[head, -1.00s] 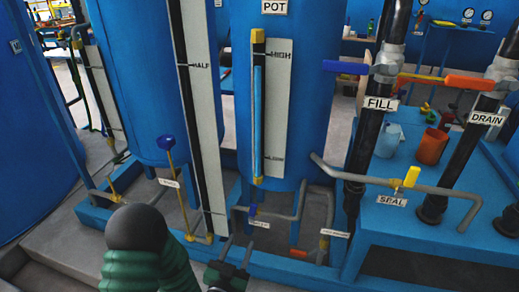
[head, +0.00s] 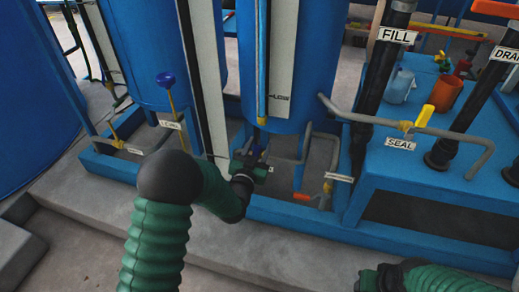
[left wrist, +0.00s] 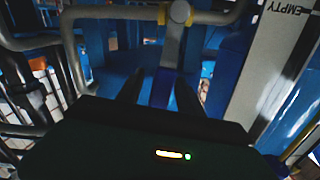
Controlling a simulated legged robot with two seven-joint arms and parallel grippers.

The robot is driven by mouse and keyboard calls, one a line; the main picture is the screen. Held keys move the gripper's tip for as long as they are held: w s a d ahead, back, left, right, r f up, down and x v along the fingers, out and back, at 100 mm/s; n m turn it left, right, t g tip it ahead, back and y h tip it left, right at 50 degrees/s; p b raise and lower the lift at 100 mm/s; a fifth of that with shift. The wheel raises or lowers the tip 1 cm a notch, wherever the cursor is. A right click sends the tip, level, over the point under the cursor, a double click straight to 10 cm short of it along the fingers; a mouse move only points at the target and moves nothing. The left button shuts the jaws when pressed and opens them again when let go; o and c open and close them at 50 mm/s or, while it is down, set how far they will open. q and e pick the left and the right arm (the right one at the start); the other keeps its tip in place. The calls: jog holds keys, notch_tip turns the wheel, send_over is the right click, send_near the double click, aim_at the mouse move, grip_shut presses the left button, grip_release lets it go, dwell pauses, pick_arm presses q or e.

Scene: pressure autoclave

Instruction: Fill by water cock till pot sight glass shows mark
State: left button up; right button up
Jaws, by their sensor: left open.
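The blue pot (head: 292,118) stands in the middle of the head view. Its sight glass (head: 262,60) shows blue along the visible part, beside a white scale with LOW near the bottom; the top is out of frame. Below it is a small cock with a blue handle (head: 255,151); I cannot read its tag. My left gripper (head: 252,163) is open at this cock. In the left wrist view its dark fingers (left wrist: 160,92) stand either side of the blue handle area; contact is unclear. My right gripper (head: 368,280) is at the bottom right, its fingers not clear.
A yellow SEAL cock (head: 424,116) sits on a grey pipe at right. Black pipes carry FILL (head: 396,36) and DRAIN tags. A tall blue-handled cock (head: 166,80) stands left, an orange-handled one (head: 302,196) right of my left gripper. The blue frame edge (head: 285,214) runs below.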

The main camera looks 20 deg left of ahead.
pick_arm(q)
jog(key=shift+w, duration=0.55)
grip_shut()
dwell(1.0)
